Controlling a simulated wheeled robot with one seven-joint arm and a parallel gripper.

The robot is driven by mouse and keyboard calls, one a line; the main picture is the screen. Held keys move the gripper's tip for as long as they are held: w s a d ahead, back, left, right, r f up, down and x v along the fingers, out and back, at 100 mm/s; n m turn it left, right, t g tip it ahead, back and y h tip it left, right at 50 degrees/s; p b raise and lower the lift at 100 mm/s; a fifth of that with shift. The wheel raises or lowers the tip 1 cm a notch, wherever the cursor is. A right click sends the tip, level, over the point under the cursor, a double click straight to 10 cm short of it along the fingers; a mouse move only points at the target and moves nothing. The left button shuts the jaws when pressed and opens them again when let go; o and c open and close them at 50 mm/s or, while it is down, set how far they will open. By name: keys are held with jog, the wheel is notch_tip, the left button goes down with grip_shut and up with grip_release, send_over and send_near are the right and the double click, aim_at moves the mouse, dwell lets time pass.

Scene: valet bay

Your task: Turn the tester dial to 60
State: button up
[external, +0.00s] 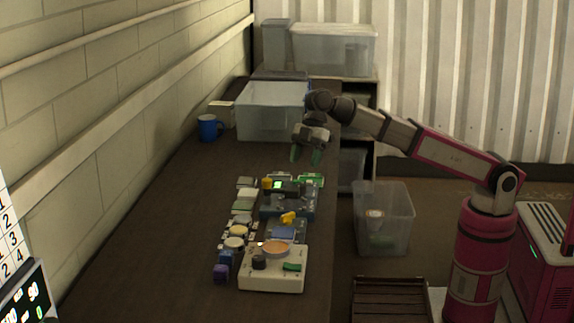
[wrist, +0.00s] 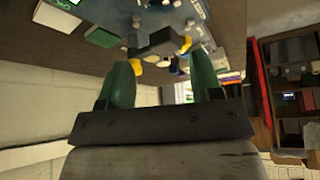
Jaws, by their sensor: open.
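A white box (external: 272,282) sits at the near end of the row on the dark bench. It has a black knob (external: 259,262), a round orange dish (external: 275,248) and a green part on top. Farther back is a dark blue-grey device (external: 290,204) with a lit green display (external: 279,185) and a yellow part. I cannot tell which is the tester, nor read any dial marks. My gripper (external: 306,156) hangs above the bench behind these devices, green fingers pointing down. In the wrist view my gripper (wrist: 163,78) has its fingers apart, with nothing between them.
Small parts lie left of the devices, including a purple-blue block (external: 221,273). A blue mug (external: 208,127) and a clear bin (external: 272,112) stand farther back. Another clear bin (external: 383,220) is right of the bench. The bench's left strip is clear.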

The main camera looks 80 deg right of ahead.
send_near(301, 185)
jog(key=r, duration=0.2)
jog(key=h, duration=0.1)
jog(key=shift+g, duration=0.3)
jog(key=x, duration=1.1)
jog(key=shift+w+d, duration=0.1)
jog(key=shift+w, duration=0.05)
jog(key=c, duration=0.9)
